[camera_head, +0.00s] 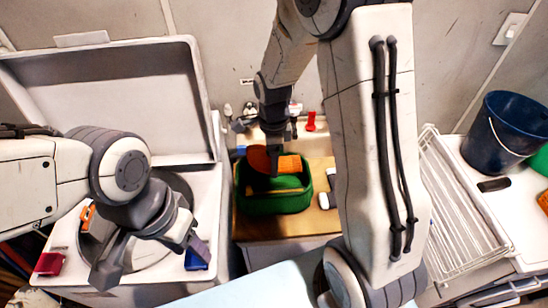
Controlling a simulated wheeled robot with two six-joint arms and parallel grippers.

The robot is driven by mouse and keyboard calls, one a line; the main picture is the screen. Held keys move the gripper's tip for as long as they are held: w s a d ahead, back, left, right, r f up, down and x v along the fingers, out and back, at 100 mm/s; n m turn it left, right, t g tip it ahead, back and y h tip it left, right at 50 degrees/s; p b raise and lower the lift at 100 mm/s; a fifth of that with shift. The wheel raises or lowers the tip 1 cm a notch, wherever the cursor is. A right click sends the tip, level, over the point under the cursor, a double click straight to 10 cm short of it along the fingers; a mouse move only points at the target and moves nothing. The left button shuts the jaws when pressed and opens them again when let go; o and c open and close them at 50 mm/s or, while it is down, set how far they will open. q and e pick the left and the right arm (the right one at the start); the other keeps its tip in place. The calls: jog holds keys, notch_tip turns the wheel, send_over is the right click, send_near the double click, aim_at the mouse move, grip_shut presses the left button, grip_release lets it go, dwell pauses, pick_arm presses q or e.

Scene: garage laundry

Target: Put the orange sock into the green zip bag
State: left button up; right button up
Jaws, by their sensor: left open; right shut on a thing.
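The green zip bag (272,203) sits on the wooden top at the middle of the head view, its mouth open upward. My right gripper (275,168) reaches down from above and is shut on the orange sock (259,160). The sock is at the bag's mouth, over its far part; I cannot tell how much of it is inside. My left gripper (152,264) is open and empty, over the front of the white washer at the left, apart from the bag.
The washer (203,213) has its lid raised. A red item (50,263), a blue item (197,259) and an orange item (87,218) lie around its opening. A white rack (458,205) and a dark blue bucket (503,135) stand at the right.

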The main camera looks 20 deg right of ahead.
jog(key=o, duration=1.4)
jog(key=shift+r, duration=0.1)
notch_tip(320, 180, up, 9)
jog(key=p, duration=0.8)
